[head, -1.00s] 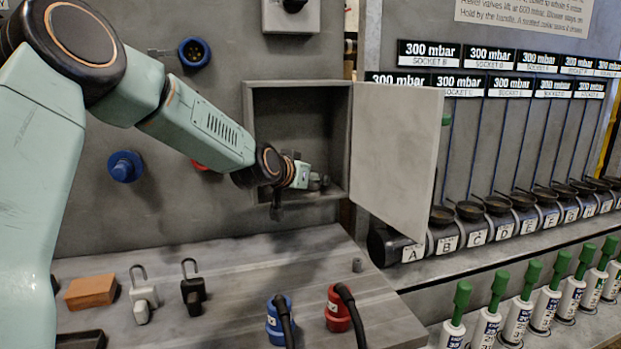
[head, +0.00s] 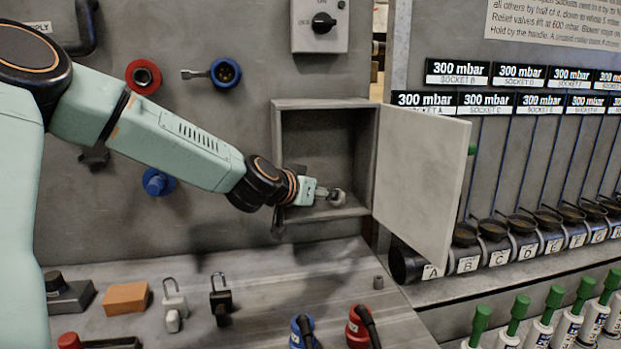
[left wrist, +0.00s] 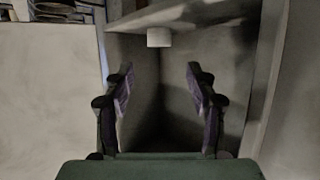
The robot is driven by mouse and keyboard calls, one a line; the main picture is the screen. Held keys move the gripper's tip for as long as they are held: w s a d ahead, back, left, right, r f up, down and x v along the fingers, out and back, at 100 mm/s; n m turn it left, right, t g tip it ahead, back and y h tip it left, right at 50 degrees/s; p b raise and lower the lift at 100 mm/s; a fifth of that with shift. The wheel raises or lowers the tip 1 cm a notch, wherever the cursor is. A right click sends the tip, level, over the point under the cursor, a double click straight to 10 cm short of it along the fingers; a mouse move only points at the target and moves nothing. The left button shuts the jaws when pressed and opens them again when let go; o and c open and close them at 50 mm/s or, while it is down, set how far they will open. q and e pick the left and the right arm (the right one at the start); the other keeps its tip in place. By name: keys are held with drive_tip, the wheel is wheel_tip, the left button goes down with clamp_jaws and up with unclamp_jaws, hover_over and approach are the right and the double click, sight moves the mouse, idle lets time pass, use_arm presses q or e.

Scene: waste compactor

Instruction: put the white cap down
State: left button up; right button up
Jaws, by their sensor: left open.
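The white cap (left wrist: 159,37) shows in the left wrist view as a short pale cylinder. It touches the pale inner surface of the open wall cabinet (head: 322,102), seemingly its floor, as this view looks turned over. My left gripper (left wrist: 159,72) is open and empty, with its two fingers spread apart. The cap lies ahead of the fingertips, centred between them across the picture, with a gap visible. In the head view my left gripper (head: 337,197) is at the cabinet's lower front opening; I cannot make out the cap clearly there. My right gripper is not in view.
The cabinet door (head: 420,180) stands open on the right. Below is a bench with an orange block (head: 126,298), two padlocks, a small grey cylinder (head: 378,282), and blue and red plugs (head: 358,330). Lettered sockets (head: 466,245) line the right.

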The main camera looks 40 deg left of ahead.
use_arm(q)
drive_tip(key=p+v, duration=0.3)
drive_tip(key=v, duration=0.1)
drive_tip(key=shift+d, duration=0.1)
idle(0.4)
